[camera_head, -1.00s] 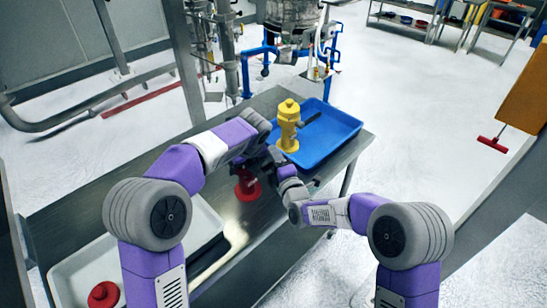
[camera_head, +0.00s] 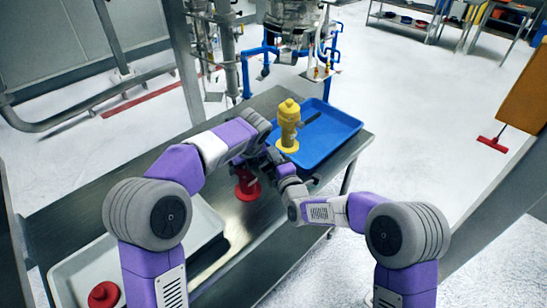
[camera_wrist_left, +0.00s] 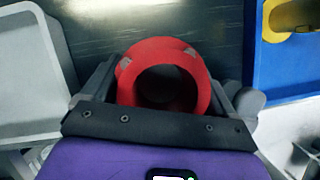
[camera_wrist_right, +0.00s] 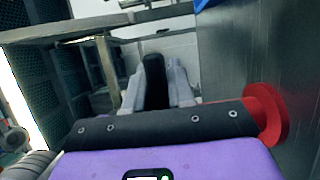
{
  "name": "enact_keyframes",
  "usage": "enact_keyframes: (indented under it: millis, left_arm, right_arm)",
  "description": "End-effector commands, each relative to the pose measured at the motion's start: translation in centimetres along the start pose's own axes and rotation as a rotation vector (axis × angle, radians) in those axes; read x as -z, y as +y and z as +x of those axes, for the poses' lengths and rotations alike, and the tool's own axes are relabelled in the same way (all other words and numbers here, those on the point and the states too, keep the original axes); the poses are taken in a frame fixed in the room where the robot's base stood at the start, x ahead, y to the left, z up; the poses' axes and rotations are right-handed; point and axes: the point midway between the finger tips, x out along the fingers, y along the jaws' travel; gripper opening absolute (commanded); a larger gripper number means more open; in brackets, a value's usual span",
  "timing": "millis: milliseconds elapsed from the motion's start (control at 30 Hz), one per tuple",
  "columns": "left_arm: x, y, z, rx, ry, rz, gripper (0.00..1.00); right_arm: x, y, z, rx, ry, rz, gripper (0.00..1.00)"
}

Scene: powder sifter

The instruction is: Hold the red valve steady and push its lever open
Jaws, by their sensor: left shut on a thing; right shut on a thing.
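The red valve (camera_head: 248,188) stands on the steel table between my two arms, partly hidden by them in the head view. In the left wrist view its round open red top (camera_wrist_left: 165,75) sits between the fingers of my left gripper (camera_wrist_left: 165,92), which is shut on it. In the right wrist view a red flange of the valve (camera_wrist_right: 265,115) shows at the right. My right gripper (camera_wrist_right: 160,88) is shut on a dark bar, the lever (camera_wrist_right: 154,80), beside the valve. In the head view the right gripper (camera_head: 268,158) is mostly hidden.
A blue tray (camera_head: 345,130) holding a yellow valve (camera_head: 288,125) stands at the table's far end. A pale tray (camera_head: 70,268) at the near left holds another red part (camera_head: 104,295). Bare steel table (camera_head: 185,130) lies left of the arms.

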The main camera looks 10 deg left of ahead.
Motion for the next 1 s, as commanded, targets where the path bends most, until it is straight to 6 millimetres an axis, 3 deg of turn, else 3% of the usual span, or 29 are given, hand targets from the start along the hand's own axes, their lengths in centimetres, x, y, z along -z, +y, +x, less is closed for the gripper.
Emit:
enact_keyframes:
  millis: [300, 633, 667, 800, 1000]
  left_arm:
    - [-0.1, 0.0, -0.1, 0.001, -0.003, -0.002, 0.23]
    - [-0.1, 0.0, -0.1, 0.001, -0.003, -0.002, 0.23]
    - [-0.1, 0.0, -0.1, 0.001, -0.003, -0.002, 0.23]
    - [-0.1, 0.0, -0.1, 0.001, -0.003, -0.002, 0.23]
    - [-0.1, 0.0, -0.1, 0.001, -0.003, -0.001, 0.23]
  right_arm:
    - [0.3, 1.7, -0.1, -0.089, 0.003, -0.217, 0.0]
    - [0.3, 2.0, -0.1, -0.101, 0.001, -0.243, 0.0]
    - [0.3, 2.0, -0.1, -0.101, 0.001, -0.243, 0.25]
    - [0.3, 1.9, -0.1, -0.1, 0.001, -0.242, 0.45]
    - [0.3, 1.9, -0.1, -0.1, 0.001, -0.242, 0.45]
